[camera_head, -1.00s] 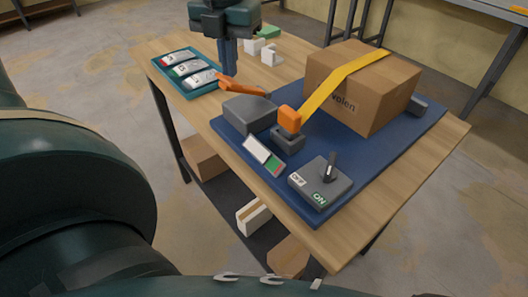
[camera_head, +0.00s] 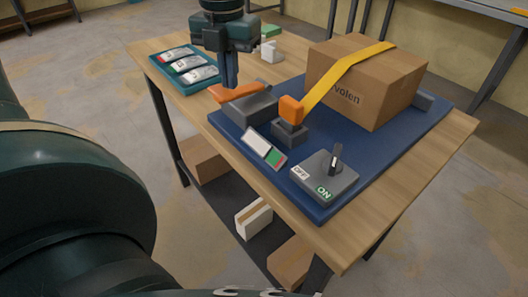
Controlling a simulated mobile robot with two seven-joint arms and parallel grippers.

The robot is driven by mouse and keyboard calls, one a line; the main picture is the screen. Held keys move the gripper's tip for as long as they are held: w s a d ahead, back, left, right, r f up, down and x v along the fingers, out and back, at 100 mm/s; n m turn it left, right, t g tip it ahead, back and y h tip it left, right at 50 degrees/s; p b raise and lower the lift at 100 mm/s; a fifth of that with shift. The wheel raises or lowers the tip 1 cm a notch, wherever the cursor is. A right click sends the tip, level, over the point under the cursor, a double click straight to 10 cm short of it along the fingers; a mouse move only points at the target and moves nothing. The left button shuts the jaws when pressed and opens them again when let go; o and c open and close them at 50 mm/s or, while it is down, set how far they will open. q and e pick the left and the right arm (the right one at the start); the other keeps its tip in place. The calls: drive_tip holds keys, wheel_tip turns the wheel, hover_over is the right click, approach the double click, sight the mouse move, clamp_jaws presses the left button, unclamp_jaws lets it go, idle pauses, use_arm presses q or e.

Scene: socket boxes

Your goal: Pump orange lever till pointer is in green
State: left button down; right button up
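An orange lever (camera_head: 240,93) sticks out to the left from a dark grey pump block (camera_head: 253,107) on the blue board (camera_head: 345,165). It lies nearly level. My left gripper (camera_head: 231,84) points down with its fingers together, its tips at the lever's top or just behind it; I cannot tell if they touch. The gauge (camera_head: 264,147) is a tilted white panel with a green patch and some red at its right end. Its pointer is too small to make out. My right gripper is not in view.
An orange knob (camera_head: 291,109) on a grey base, an ON/OFF switch box (camera_head: 325,175) and a strapped cardboard box (camera_head: 365,85) share the board. A teal tray (camera_head: 161,66) with several packets stands behind left. My arm fills the lower left.

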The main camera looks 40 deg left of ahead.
use_arm(q)
drive_tip(key=shift+w+r+p, duration=0.1)
drive_tip(key=shift+r+p, duration=1.75)
drive_tip(key=shift+r, duration=0.65)
wheel_tip(320, 180, up, 5)
drive_tip(key=p, duration=0.3)
